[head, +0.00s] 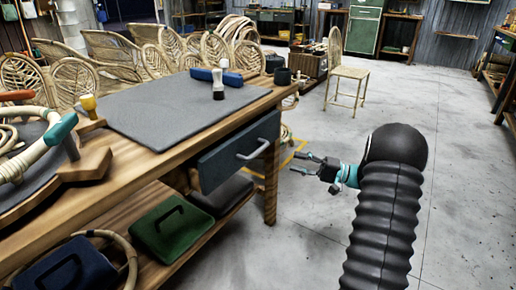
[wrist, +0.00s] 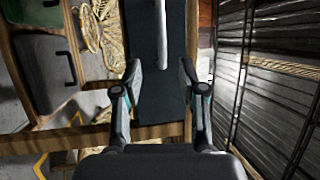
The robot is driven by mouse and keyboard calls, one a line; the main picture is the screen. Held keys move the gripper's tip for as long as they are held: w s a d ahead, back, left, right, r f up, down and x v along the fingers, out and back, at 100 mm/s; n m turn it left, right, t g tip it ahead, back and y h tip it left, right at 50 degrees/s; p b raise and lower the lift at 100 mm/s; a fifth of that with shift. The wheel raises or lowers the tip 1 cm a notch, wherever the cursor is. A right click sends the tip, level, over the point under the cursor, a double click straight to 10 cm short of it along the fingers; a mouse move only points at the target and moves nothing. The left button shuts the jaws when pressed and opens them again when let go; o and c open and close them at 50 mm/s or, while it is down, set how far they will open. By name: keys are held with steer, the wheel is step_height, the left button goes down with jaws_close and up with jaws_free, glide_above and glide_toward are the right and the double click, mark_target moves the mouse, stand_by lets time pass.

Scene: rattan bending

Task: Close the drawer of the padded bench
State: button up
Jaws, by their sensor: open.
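The padded bench (head: 150,165) is a wooden workbench with a grey pad (head: 165,118) on top, on the left in the head view. Its dark blue-grey drawer (head: 225,163) sits under the top near the right end. The drawer front seems to stand out from the bench frame; how far is unclear. A pale bar handle (head: 258,150) is on the front. My gripper (head: 298,163) is open and empty, just right of the handle and apart from it. In the wrist view the drawer front (wrist: 145,40) and handle (wrist: 162,35) lie beyond my open fingers (wrist: 160,70).
A green case (head: 172,228), a dark case (head: 222,195) and a blue case (head: 65,272) rest on the lower shelf. A white-and-black bottle (head: 218,85) and a blue block (head: 205,75) stand on the pad. A rattan chair (head: 345,75) is behind. The floor at right is clear.

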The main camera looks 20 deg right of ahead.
mark_target(260, 152)
steer(key=p+x, duration=0.1)
steer(key=x, duration=1.2)
steer(key=shift+w+a+r, duration=0.1)
steer(key=shift+a+r, duration=0.05)
steer(key=shift+a, duration=0.2)
jaws_close()
